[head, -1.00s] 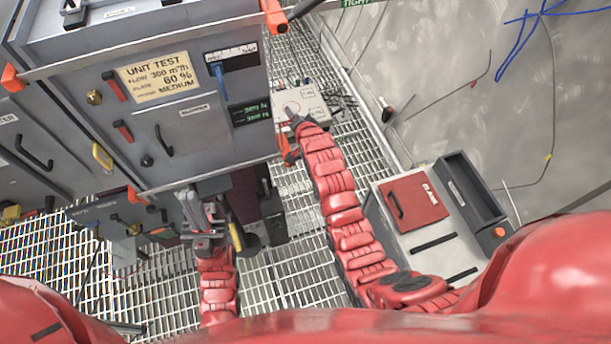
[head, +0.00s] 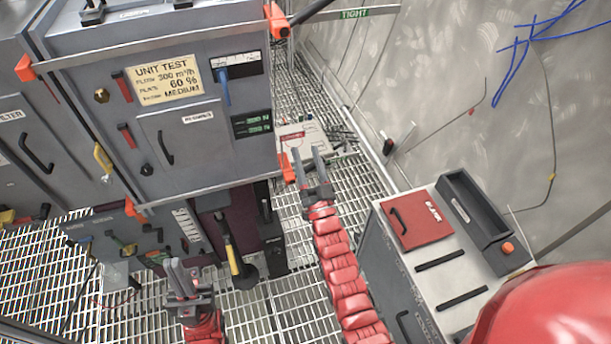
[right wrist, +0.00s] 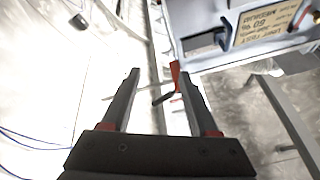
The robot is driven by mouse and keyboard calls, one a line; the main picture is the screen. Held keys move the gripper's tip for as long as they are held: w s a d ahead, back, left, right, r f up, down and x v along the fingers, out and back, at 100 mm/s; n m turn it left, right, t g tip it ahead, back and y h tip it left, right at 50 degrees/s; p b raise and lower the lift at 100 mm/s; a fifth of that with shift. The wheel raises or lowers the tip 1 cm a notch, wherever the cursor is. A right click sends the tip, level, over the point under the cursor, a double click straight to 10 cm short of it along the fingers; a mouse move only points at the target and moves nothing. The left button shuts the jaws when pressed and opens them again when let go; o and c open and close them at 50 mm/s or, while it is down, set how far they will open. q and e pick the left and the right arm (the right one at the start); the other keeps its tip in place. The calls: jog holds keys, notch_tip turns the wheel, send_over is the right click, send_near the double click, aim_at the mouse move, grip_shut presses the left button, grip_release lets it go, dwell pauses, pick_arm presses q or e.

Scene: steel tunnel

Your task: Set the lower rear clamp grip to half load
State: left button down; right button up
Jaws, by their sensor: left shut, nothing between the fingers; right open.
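The grey test cabinet (head: 205,110) has red-orange clamp grips at its front corners. One grip (head: 287,168) is at its lower right corner, another (head: 135,209) at its lower left; I cannot tell which is the rear one. My right gripper (head: 308,153) is open and empty just right of the lower right grip. In the right wrist view a red-orange grip (right wrist: 175,74) shows by the right fingertip, with a dark lever (right wrist: 163,97) between the open fingers (right wrist: 158,74); contact is unclear. My left gripper (head: 181,264) is shut and empty, low in front of the cabinet.
A yellow-handled tool (head: 231,255) stands below the cabinet. A pale box (head: 300,135) lies on the grating behind my right gripper. A grey cart (head: 415,270) with a red panel stands at right. Grating between cabinet and cart is mostly open.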

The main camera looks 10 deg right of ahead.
jog(key=s, duration=0.2)
jog(key=s+t, duration=0.1)
jog(key=shift+r+n, duration=0.3)
jog(key=shift+s, duration=0.1)
